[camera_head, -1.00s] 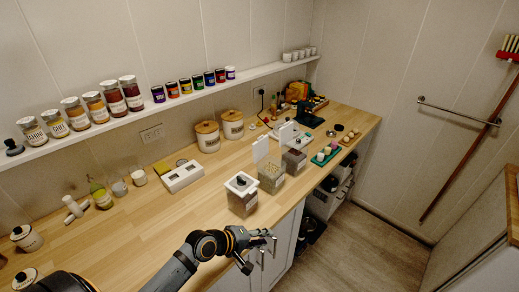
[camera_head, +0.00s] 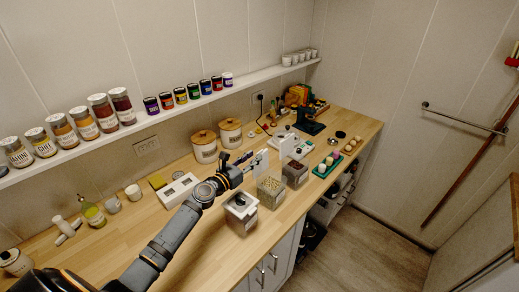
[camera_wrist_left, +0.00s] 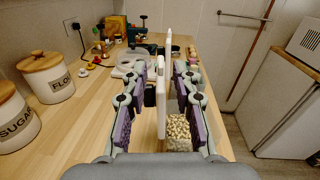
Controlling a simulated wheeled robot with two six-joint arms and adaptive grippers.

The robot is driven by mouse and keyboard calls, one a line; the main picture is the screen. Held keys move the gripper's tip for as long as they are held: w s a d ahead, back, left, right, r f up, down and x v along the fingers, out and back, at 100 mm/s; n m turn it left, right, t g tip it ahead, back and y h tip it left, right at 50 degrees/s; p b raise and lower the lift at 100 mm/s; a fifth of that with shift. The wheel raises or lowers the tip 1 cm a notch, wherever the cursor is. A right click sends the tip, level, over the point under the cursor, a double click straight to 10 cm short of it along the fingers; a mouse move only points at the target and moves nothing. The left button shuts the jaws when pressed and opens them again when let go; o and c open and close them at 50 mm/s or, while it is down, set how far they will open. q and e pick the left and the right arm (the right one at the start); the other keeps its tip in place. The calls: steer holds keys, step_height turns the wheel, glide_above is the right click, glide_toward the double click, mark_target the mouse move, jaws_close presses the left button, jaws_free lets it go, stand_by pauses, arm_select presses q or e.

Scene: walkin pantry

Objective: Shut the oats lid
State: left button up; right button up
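A clear bin with pale, chunky contents (camera_head: 270,190) stands in the middle of a row of three; I cannot read its label, but it looks like the oats. Its white lid (camera_head: 262,166) stands upright, hinged open on the bin's left side. My left gripper (camera_head: 256,160) is at this lid. In the left wrist view the open fingers (camera_wrist_left: 160,100) are wide apart, one on each side of the raised lid (camera_wrist_left: 161,112), with no clear grip on it. The bin (camera_wrist_left: 180,134) shows below the right finger. My right gripper is not in view.
Flour (camera_head: 230,132) and sugar (camera_head: 205,146) canisters stand along the wall.

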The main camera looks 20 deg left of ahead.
mark_target(260, 152)
arm_select(q)
steer(key=x, duration=0.3)
steer(key=shift+w, duration=0.25)
steer(key=shift+w+d, duration=0.2)
steer(key=shift+w, duration=0.15)
steer(key=shift+w+d, duration=0.1)
jaws_close()
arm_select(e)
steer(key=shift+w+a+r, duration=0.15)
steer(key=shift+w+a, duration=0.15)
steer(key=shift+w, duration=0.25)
